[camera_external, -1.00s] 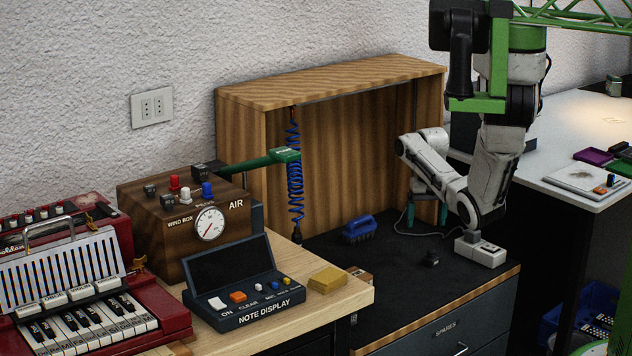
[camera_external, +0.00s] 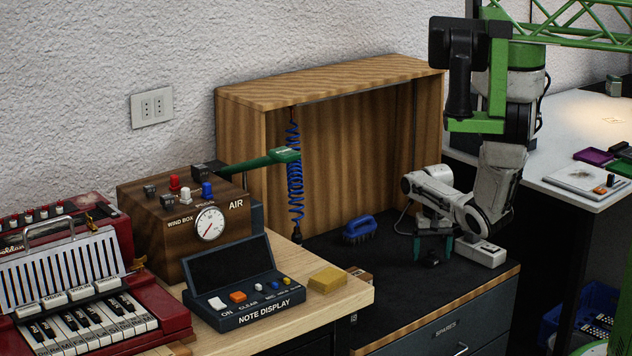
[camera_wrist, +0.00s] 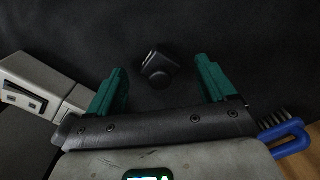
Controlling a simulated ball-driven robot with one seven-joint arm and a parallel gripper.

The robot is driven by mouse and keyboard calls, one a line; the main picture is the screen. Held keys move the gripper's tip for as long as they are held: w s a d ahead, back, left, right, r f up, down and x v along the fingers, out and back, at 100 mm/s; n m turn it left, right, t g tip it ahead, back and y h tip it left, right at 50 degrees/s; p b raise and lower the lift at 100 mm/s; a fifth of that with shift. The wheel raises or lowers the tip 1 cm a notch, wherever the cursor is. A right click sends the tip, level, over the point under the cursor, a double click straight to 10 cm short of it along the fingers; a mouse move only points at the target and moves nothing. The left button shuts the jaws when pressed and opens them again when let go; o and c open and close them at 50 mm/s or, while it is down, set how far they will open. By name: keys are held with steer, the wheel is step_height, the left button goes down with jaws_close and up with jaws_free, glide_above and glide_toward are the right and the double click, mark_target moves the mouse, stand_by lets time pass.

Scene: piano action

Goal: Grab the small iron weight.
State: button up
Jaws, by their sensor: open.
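The small iron weight (camera_external: 431,259) is a dark, squat piece with a knob on top. It sits on the black mat of the bench. In the wrist view the weight (camera_wrist: 158,68) lies between and a little beyond the two green fingertips, touching neither. My gripper (camera_external: 433,245) points down over the weight, its green fingers to either side. In the wrist view my gripper (camera_wrist: 163,80) is open and empty, with wide gaps on both sides of the weight.
A blue brush (camera_external: 360,230) lies left of the weight; it also shows in the wrist view (camera_wrist: 285,132). A wooden hood (camera_external: 340,150) rises behind. The mat in front is clear.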

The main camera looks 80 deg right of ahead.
steer(key=shift+f, duration=0.3)
steer(key=shift+c, duration=0.3)
steer(key=c, duration=1.2)
steer(key=shift+c, duration=0.4)
steer(key=shift+r, duration=0.15)
